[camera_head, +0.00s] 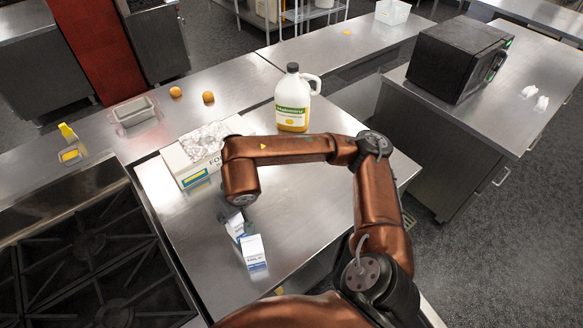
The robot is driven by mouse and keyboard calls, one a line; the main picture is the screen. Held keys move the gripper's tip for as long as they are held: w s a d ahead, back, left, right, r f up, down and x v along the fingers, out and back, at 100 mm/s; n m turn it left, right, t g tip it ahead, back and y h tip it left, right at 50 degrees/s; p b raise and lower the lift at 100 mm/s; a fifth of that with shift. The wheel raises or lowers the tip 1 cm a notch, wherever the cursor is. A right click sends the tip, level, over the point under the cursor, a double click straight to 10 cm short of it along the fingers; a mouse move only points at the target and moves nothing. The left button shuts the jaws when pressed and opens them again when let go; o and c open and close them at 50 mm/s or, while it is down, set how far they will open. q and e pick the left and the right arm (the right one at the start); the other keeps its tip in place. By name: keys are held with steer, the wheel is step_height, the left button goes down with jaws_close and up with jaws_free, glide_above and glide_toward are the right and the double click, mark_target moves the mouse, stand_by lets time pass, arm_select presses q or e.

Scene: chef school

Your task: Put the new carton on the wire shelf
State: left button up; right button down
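Two small white-and-blue cartons stand close together on the steel counter. The nearer carton (254,257) is in plain view, and the farther carton (235,229) is partly covered by my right gripper (238,218). My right arm comes in from the lower right and bends down, with its dark fingers around or beside the farther carton's top. Whether the fingers touch it is hidden by the wrist. A wire shelf unit (318,13) is partly visible at the top, far behind the counters. My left gripper is not in view.
A box with crumpled foil (200,172) and a large jug (293,100) stand on the same counter. A stove (85,250) is at left. A black microwave (455,60) sits on the right counter. Bare counter lies right of the cartons.

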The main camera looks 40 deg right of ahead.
steer(key=s+d+r+m+g+h+p, duration=0.1)
steer(key=s+d+r+m+h+p, duration=0.3)
steer(key=d, duration=0.8)
steer(key=d+r+m+g+y+p, duration=0.1)
steer(key=d+r+m+p, duration=0.1)
steer(key=d+r+m, duration=0.65)
arm_select(q)
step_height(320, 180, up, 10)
steer(key=p, duration=0.4)
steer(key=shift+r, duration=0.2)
arm_select(e)
steer(key=w+d+f+n, duration=0.1)
steer(key=w+d+f, duration=0.3)
steer(key=w+f, duration=0.2)
steer(key=w+d+f+n, duration=0.2)
steer(key=w+d+f, duration=0.2)
steer(key=f, duration=0.5)
steer(key=shift+w+f, duration=0.4)
steer(key=shift+w, duration=0.7)
steer(key=shift+d, duration=0.1)
